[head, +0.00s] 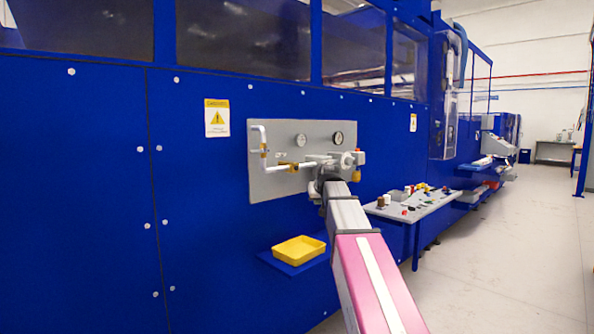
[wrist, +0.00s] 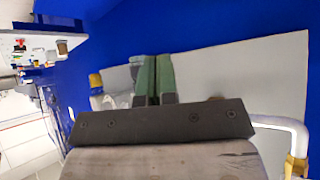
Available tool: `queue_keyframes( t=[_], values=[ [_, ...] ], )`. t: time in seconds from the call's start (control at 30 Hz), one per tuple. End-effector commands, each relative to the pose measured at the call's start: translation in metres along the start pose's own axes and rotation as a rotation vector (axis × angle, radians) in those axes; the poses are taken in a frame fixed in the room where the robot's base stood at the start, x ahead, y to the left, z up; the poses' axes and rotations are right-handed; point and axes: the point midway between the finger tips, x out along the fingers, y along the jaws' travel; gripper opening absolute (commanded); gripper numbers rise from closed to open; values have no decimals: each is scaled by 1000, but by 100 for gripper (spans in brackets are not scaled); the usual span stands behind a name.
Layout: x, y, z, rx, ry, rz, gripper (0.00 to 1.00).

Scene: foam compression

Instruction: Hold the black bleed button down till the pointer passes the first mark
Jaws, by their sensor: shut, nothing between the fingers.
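The grey panel (head: 275,180) on the blue machine wall carries two round gauges, a left one (head: 300,142) and a right one (head: 337,139). Their pointers and marks are too small to read. White pipework (head: 262,140) with brass fittings runs across the panel to a grey valve body (head: 348,159). In the wrist view my gripper (wrist: 152,62) has its two green fingers together and empty, in front of grey fittings by the panel (wrist: 275,80). I cannot make out the black bleed button in either view; my arm and fingers cover part of the fittings.
A yellow tray (head: 300,249) sits on a blue shelf below the panel. A grey table (head: 425,209) with several small items stands to the right. A yellow warning sign (head: 217,118) is left of the panel. The floor at right is clear.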

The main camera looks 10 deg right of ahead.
Motion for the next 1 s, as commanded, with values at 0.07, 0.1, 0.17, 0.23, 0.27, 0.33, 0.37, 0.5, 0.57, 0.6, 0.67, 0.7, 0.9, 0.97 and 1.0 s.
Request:
queue_keyframes(
  t=[0.07,0.1,0.17,0.23,0.27,0.33,0.37,0.5,0.57,0.6,0.67,0.7,0.9,0.97,1.0],
  values=[
    [-19,3,-34,-7,49,2,0],
    [-28,4,-46,-10,68,3,0],
    [-38,5,-60,-14,91,3,0],
    [-48,6,-73,-17,112,3,0],
    [-51,6,-77,-18,118,4,0],
    [-57,6,-83,-20,130,4,0],
    [-58,6,-85,-20,133,4,0],
    [-60,7,-87,-21,137,4,0],
    [-60,7,-86,-21,136,4,0],
    [-60,6,-86,-21,136,4,0],
    [-60,6,-86,-21,136,4,0],
    [-60,6,-86,-21,136,4,0],
    [-57,4,-89,-21,135,4,0],
    [-54,3,-91,-22,135,4,0],
    [-53,1,-92,-22,135,4,0]
  ],
)
